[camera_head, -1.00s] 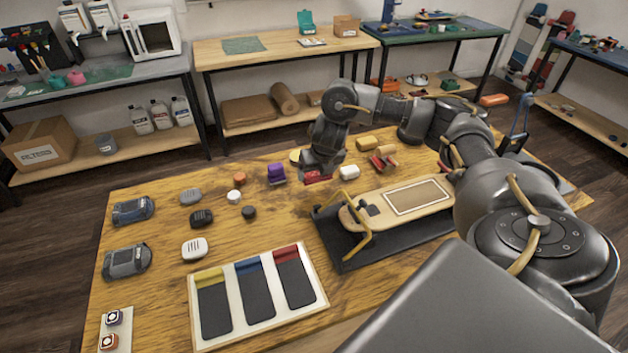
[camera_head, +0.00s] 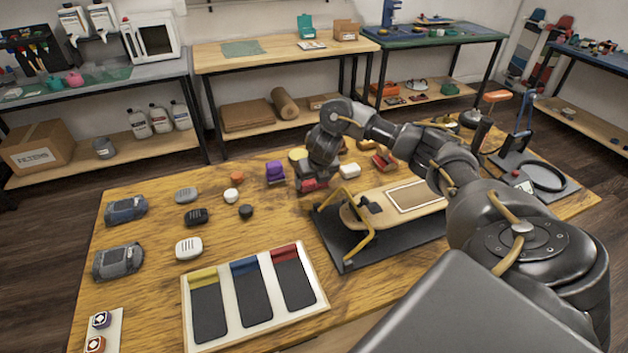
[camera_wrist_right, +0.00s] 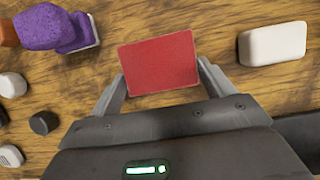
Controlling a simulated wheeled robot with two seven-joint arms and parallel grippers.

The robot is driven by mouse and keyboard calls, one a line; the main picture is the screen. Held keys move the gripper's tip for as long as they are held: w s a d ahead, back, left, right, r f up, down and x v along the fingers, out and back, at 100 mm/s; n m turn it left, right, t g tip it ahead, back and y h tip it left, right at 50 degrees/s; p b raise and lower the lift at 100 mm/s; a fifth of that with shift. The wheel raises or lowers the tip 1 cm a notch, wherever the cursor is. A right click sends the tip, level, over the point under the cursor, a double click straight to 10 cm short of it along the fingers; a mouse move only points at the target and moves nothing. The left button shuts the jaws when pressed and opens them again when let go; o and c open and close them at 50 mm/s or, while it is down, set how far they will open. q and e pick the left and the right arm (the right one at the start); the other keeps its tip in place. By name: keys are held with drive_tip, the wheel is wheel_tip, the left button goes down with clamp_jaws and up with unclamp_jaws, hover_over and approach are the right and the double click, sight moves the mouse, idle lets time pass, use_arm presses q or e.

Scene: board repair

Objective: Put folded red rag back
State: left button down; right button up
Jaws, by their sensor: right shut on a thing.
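The folded red rag (camera_wrist_right: 158,63) is a flat red rectangle between the two fingers of my right gripper (camera_wrist_right: 160,85) in the right wrist view. The gripper is shut on it. In the head view the rag (camera_head: 314,184) shows as a small red patch under my right gripper (camera_head: 313,188), over the wooden table near the purple item. I cannot tell whether the rag touches the table. A white tray (camera_head: 188,318) at the front holds three dark pads with yellow, blue and red top strips. My left gripper is not in view.
A purple item (camera_head: 275,172) stands just left of my right gripper, and a white block (camera_head: 349,170) lies to its right. A skateboard deck (camera_head: 375,210) sits in a stand with yellow arms (camera_head: 372,244). Small grey, black and white pieces lie left; bare wood shows between.

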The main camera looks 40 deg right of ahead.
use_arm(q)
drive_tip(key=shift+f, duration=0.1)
use_arm(e)
drive_tip(key=o, duration=0.8)
drive_tip(key=shift+f, duration=0.15)
drive_tip(key=shift+o, duration=0.5)
drive_tip(key=shift+r, duration=0.3)
drive_tip(key=p+v, duration=0.1)
drive_tip(key=v, duration=0.1)
drive_tip(key=p+v, duration=0.2)
drive_tip(key=shift+w+r, duration=0.1)
drive_tip(key=shift+r, duration=0.25)
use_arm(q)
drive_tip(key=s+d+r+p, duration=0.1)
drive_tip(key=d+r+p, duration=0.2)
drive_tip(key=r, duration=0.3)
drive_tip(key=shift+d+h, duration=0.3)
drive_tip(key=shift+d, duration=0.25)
use_arm(e)
drive_tip(key=v, duration=0.7)
drive_tip(key=shift+a, duration=0.1)
